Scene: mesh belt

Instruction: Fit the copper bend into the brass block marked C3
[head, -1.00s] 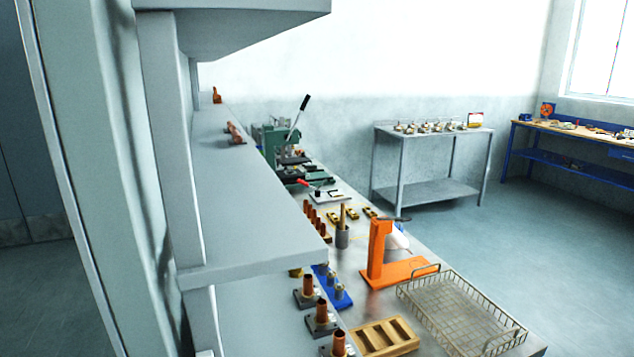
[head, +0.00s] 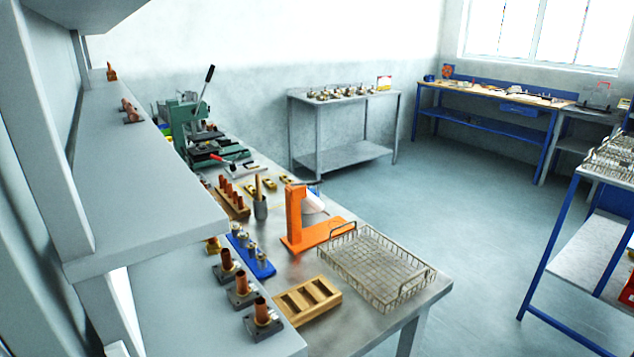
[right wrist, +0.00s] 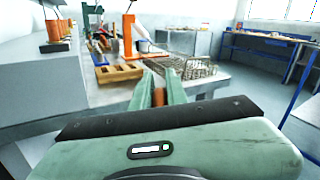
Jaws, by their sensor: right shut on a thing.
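In the right wrist view my right gripper (right wrist: 160,88) is shut on a copper-coloured piece (right wrist: 159,97). Only a short part of it shows between the fingers, so its bend cannot be made out. In the head view, several small brass-coloured pieces (head: 340,93) stand in a row on the grey table at the back. No C3 mark can be read, so I cannot tell which block bears it. My right gripper is outside the head view, and my left gripper is in neither view.
A blue-framed table with mesh (head: 612,160) stands at right. The middle floor is clear.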

